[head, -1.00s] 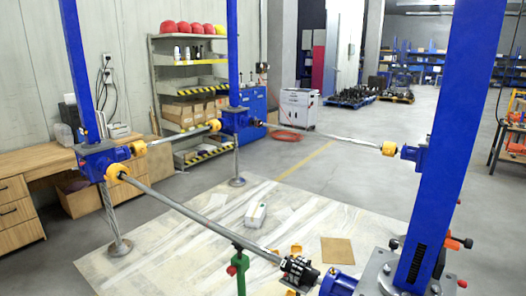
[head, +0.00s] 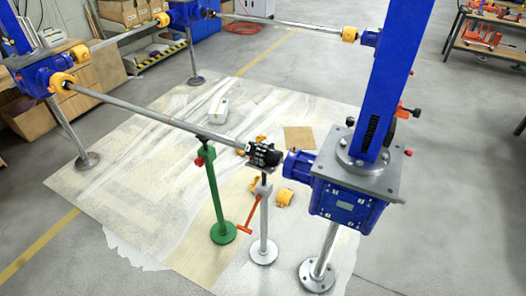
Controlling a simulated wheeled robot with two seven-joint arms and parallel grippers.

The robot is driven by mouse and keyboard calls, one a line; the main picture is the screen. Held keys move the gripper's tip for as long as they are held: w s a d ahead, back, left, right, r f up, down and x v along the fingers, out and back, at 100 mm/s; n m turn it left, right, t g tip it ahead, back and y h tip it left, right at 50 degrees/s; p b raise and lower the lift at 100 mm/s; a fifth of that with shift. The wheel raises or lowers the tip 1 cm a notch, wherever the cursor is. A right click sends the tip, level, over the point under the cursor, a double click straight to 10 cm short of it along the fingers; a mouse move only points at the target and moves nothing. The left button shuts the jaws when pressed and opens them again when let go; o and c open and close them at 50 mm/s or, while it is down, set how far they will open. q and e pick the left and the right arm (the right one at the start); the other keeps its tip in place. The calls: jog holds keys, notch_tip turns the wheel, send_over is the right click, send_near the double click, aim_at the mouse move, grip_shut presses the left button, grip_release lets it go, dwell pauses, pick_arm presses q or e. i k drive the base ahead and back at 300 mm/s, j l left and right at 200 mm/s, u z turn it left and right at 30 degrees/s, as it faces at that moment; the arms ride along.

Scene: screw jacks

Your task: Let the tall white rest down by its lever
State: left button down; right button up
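The tall white rest (head: 264,222) stands upright on a round white foot on the pale floor sheet. Its head is just under the black coupling (head: 264,155) at the near end of the long steel shaft (head: 150,117); I cannot tell whether they touch. Its orange lever (head: 250,217) sticks out low to the left of the post. A green rest (head: 214,196) with a red knob stands left of it under the same shaft. Neither of my grippers is in view.
A blue gearbox (head: 348,195) with a tall blue column stands right of the white rest on a steel leg. Yellow coupling parts (head: 285,197) and a white box (head: 219,107) lie on the sheet (head: 130,185). The grey floor at right is clear.

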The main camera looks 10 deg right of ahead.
aim_at(259, 198)
jog(key=z, duration=0.55)
jog(key=i+j+z, duration=0.15)
jog(key=j+z, duration=0.2)
jog(key=j, duration=0.2)
jog(key=i+j+z, duration=0.15)
jog(key=j+z, duration=0.25)
jog(key=j, duration=0.15)
jog(key=j+z, duration=0.35)
jog(key=j, duration=0.25)
